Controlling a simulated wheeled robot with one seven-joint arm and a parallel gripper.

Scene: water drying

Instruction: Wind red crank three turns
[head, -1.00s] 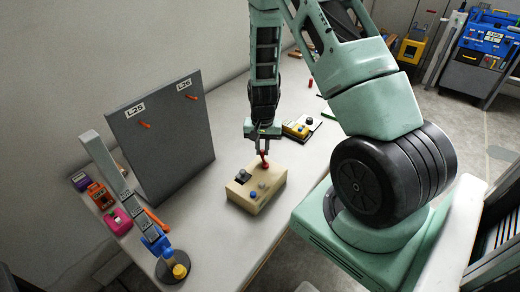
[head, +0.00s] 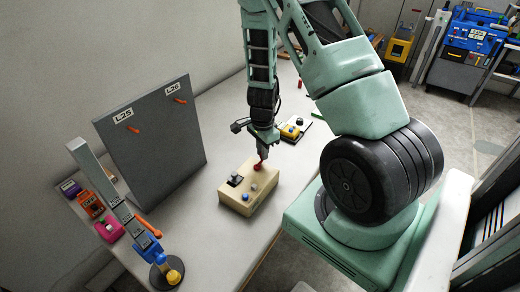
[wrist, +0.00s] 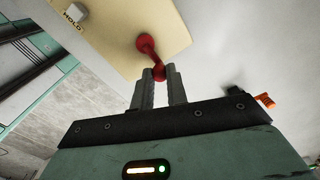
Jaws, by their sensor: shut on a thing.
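The red crank (head: 257,167) stands on the top of a beige box (head: 236,204) on the table. In the wrist view the crank (wrist: 147,44) shows a round red hub with an arm leading to a knob between the finger pads. My gripper (head: 261,157) points down at the crank from above. In the wrist view my gripper (wrist: 159,75) is shut on the crank's knob, which is partly hidden by the fingers.
A grey upright panel (head: 155,135) with labels L25 and L26 stands left of the box. A blue-and-grey post (head: 130,220) is at the front left. A small device with a yellow button (head: 290,131) lies behind the box. Table space between panel and box is clear.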

